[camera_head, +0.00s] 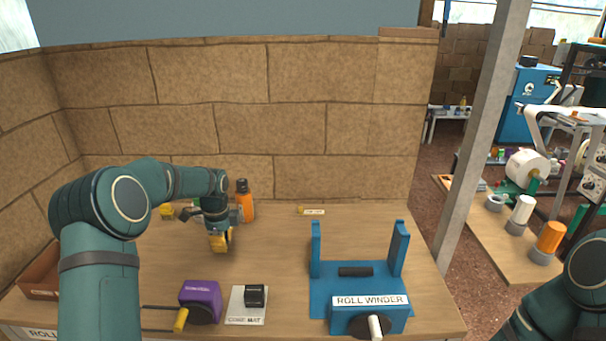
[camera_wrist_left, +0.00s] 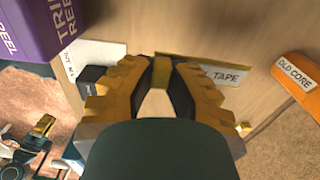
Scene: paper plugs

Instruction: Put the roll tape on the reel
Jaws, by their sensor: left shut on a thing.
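My left gripper (camera_head: 219,243) is over the left half of the wooden table, with its fingers pointing down. In the left wrist view its yellow, black-padded fingers (camera_wrist_left: 165,88) are shut on a thin yellow piece labelled TAPE (camera_wrist_left: 222,75), the roll tape as far as I can tell. The fingers hide part of it, and its height above the table is unclear. The purple reel (camera_head: 200,296), with a yellow knob, stands at the table's front, nearer me than the gripper. The wrist view shows it labelled TRIM REEL (camera_wrist_left: 35,25). My right gripper is not in view.
A black core on the core mat (camera_head: 246,317) lies right of the reel. The blue roll winder (camera_head: 370,303) stands at front right. An orange bottle-like object (camera_head: 245,203) stands behind the gripper. A small yellow labelled piece (camera_head: 310,211) lies by the back wall. The table's middle is clear.

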